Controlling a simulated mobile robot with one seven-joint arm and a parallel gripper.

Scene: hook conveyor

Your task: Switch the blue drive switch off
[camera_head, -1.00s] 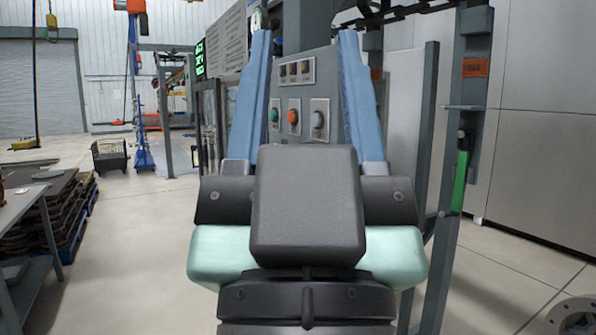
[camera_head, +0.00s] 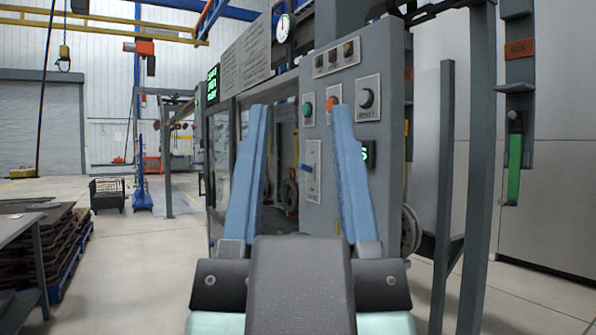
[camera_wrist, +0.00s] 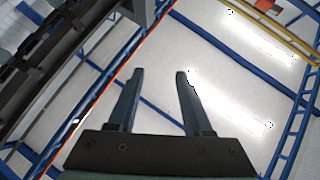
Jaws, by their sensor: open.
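The blue drive switch (camera_head: 306,167) shows as a small blue lever on a pale plate, low on the grey control panel (camera_head: 371,137). In the head view it appears between the two blue fingers of my gripper (camera_head: 301,108), nearer the right finger. My gripper is open, pointing up and away, with nothing between its fingers. The fingers look apart from the panel, though the exact distance is unclear. In the wrist view the open gripper (camera_wrist: 160,74) is against the ceiling, and the switch does not show there.
Above the switch are a green button (camera_head: 307,109), an orange-red button (camera_head: 334,103) and a black knob (camera_head: 367,98). A grey post (camera_head: 478,170) and a green handle (camera_head: 514,168) stand to the right. A table (camera_head: 28,235) and stacked trays (camera_head: 62,240) are at left. Floor between is clear.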

